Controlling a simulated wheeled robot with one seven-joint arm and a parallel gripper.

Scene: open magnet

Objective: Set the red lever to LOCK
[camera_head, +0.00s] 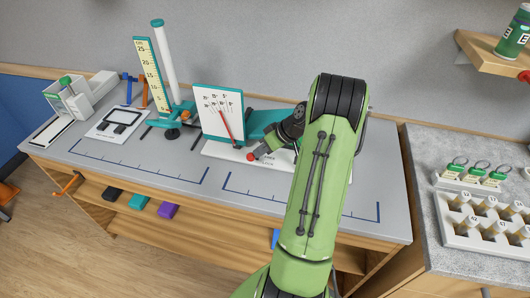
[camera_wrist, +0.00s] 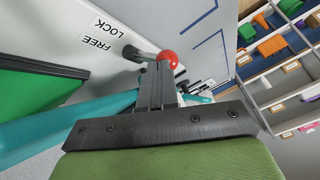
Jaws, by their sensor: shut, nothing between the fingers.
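The red lever (camera_wrist: 146,56) is a short grey rod with a red ball knob (camera_wrist: 168,59). It lies by a white plate marked FREE and LOCK (camera_wrist: 104,27), which looks upside down in the wrist view. The knob also shows in the head view (camera_head: 250,157), at the front left of the white base. I cannot tell which label the lever stands at. My gripper (camera_wrist: 160,66) is shut and empty, its fingertips right at the knob and rod. Whether they touch is unclear. In the head view my gripper (camera_head: 259,153) is beside the knob, partly hidden by my arm.
A white panel (camera_head: 216,100) with a red pointer stands on the workbench (camera_head: 150,165) left of my arm. A yellow ruler stand (camera_head: 152,75) is farther left. The bench front is mostly clear. A grey side counter (camera_head: 425,215) with white holders is at right.

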